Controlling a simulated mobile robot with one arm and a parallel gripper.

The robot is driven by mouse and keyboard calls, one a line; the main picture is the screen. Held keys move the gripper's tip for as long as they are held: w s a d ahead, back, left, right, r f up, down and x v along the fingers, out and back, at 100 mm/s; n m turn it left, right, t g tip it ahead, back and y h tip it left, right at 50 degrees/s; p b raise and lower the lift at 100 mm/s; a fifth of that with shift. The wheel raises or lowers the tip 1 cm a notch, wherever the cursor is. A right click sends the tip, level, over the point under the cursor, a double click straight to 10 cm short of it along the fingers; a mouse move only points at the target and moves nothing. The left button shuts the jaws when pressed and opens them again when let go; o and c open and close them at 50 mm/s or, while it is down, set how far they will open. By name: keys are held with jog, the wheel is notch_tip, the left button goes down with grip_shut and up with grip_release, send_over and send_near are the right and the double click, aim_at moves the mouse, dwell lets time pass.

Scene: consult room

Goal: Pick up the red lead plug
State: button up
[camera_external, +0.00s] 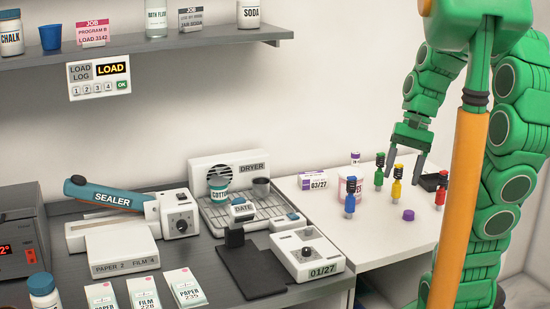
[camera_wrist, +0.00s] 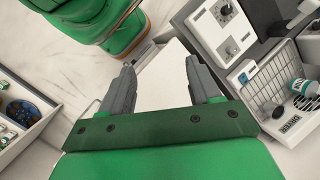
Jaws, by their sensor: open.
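The red lead plug (camera_external: 440,194) stands upright on the white table at the right in the external view, near a black block. My gripper (camera_external: 405,162) is open and empty, pointing down above the table, up and to the left of the red plug in the picture. In the wrist view my gripper's two fingers (camera_wrist: 160,68) are spread apart with only bare white surface between them. No plug shows there.
The white table (camera_external: 385,239) also bears a purple cap (camera_external: 408,215), a white jar and a small box (camera_external: 312,181). A grey counter with a dryer (camera_external: 228,165) and sealer (camera_external: 112,199) stands at the left.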

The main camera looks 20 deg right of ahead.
jog(key=w+d+m+t+y, duration=0.4)
jog(key=w+d+m+y, duration=0.1)
jog(key=w+d+m, duration=0.7)
jog(key=s+d+m+t, duration=0.2)
jog(key=d+m+t, duration=0.55)
jog(key=d, duration=1.35)
jog(key=m, duration=0.1)
send_near(443, 181)
jog(key=w, duration=0.3)
jog(key=shift+y, duration=0.3)
jog(key=shift+s+f+x, duration=0.1)
jog(key=shift+f+x, duration=0.2)
jog(key=shift+x, duration=1.1)
jog(key=shift+s+f+x, duration=0.15)
jog(key=shift+f+x, duration=0.15)
jog(key=shift+x, duration=1.15)
jog(key=shift+s+f+x, duration=0.1)
jog(key=shift+f+x, duration=0.2)
jog(key=shift+x, duration=1.1)
jog(key=shift+d, duration=0.15)
jog(key=c, duration=1)
jog(key=shift+r, duration=0.1)
